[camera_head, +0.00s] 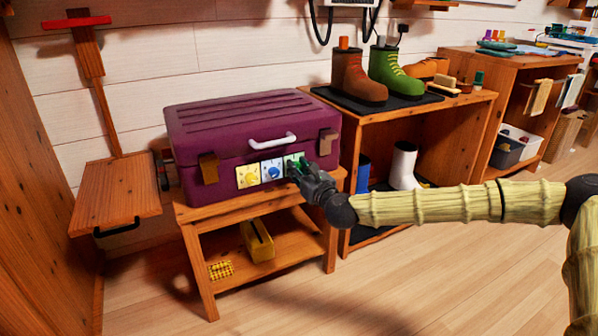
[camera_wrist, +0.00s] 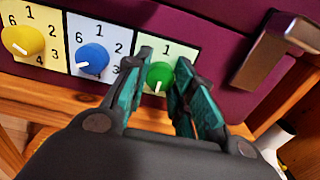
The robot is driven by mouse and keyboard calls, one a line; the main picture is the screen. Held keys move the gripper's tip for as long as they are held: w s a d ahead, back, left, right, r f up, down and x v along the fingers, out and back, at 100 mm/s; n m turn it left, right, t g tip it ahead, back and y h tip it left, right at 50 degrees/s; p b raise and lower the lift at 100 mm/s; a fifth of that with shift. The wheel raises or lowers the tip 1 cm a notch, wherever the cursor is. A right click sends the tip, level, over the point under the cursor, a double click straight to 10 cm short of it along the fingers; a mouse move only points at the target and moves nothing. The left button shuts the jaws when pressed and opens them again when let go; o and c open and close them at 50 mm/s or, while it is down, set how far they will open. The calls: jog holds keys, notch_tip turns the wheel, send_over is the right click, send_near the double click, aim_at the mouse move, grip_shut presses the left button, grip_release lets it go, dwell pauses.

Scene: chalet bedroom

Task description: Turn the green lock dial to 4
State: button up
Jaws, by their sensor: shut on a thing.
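The green lock dial (camera_wrist: 160,76) sits on a pale panel at the front of a purple suitcase (camera_head: 238,137). My gripper (camera_wrist: 163,80) is at this dial, its two teal fingers on either side of the knob and shut on it. The dial's white mark points down. Only the number 1 shows above it; its other numbers are hidden behind the fingers. The blue dial (camera_wrist: 92,60) and the yellow dial (camera_wrist: 22,41) are to the left, each on its own numbered panel. In the head view my gripper (camera_head: 296,170) covers most of the green dial.
The suitcase lies on a wooden stand (camera_head: 262,205) with a yellow object (camera_head: 257,241) on its lower shelf. A brown latch (camera_wrist: 283,48) is close to the right of my gripper. A shelf with boots (camera_head: 395,75) stands at the right. The floor in front is clear.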

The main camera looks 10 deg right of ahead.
jog(key=o, duration=1.1)
jog(key=shift+c, duration=0.2)
jog(key=v, duration=1.2)
